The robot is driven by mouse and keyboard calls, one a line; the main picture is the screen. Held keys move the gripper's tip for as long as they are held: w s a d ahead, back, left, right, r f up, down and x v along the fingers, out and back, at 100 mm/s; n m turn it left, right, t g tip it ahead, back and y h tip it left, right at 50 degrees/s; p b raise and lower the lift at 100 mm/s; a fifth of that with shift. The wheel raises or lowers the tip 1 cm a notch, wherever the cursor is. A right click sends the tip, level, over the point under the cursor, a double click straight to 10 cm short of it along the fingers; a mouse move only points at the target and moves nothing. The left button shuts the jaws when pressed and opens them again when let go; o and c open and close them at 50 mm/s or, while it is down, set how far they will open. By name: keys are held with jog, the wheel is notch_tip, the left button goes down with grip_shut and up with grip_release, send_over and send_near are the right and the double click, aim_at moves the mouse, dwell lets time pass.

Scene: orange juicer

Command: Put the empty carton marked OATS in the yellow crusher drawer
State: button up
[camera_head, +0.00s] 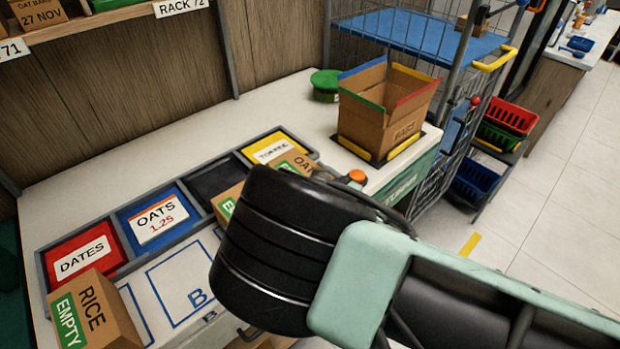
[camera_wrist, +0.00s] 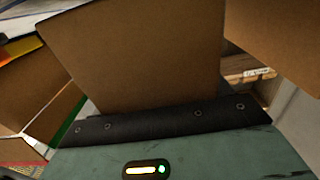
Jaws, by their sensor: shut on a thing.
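A brown carton (camera_head: 296,164) with its lettering starting OA and a green EMPTY label shows in the head view, just past my black wrist, which hides part of it. Another brown carton (camera_head: 228,194) with a partly hidden green label is left of the wrist. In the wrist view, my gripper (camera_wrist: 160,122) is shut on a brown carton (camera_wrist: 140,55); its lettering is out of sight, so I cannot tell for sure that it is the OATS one. The gripper's fingertips are hidden in the head view. I cannot make out a yellow crusher drawer.
An EMPTY RICE carton (camera_head: 100,312) stands at front left. The red DATES (camera_head: 112,236), blue OATS (camera_head: 128,218) and yellow TOFFEE (camera_head: 300,139) bins line the counter. An open box with coloured flaps (camera_head: 380,112) stands behind. A wire cart (camera_head: 440,50) is at the back right.

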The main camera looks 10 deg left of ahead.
jog(key=shift+f, duration=0.35)
jog(key=shift+f, duration=0.1)
jog(key=o, duration=1.3)
jog(key=shift+c, duration=0.2)
